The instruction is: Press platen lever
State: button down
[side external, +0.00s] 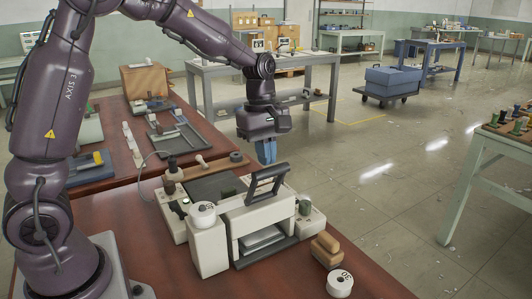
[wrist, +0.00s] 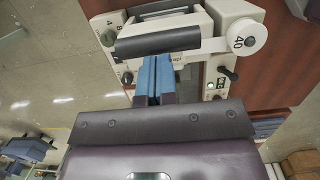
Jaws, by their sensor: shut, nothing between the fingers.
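The cream press (side external: 208,246) stands on the red-brown table. Its platen lever (side external: 265,184), a dark bar on a raised, tilted frame, sticks up from its top. In the wrist view the lever's dark bar (wrist: 157,43) lies across the picture just beyond my fingertips. My gripper (side external: 266,158) points down, just above and behind the lever in the side view. Its blue fingers (wrist: 166,62) are together with nothing between them. I cannot tell whether the fingertips touch the lever.
A white roll (side external: 203,214) sits on the press. Another roll (side external: 339,283) and wooden blocks (side external: 325,249) lie on the table (side external: 125,218) near its right edge. A second bench (side external: 112,152) with tools stands behind. A blue cart (side external: 391,82) is far off on the open floor.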

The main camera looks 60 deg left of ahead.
aim_at(274, 172)
jog(key=shift+d, duration=0.1)
jog(key=shift+d+y, duration=0.3)
jog(key=shift+y, duration=0.1)
jog(key=shift+d+f, duration=0.1)
jog(key=shift+d, duration=0.05)
jog(key=shift+d+f+y, duration=0.2)
jog(key=shift+d+y, duration=0.3)
jog(key=shift+d+f+y, duration=0.15)
jog(key=shift+d+y, duration=0.35)
jog(key=d+f+y, duration=0.6)
jog(key=f+y, duration=0.1)
jog(key=y, duration=0.1)
jog(key=shift+d+f, duration=0.3)
jog(key=shift+f, duration=0.05)
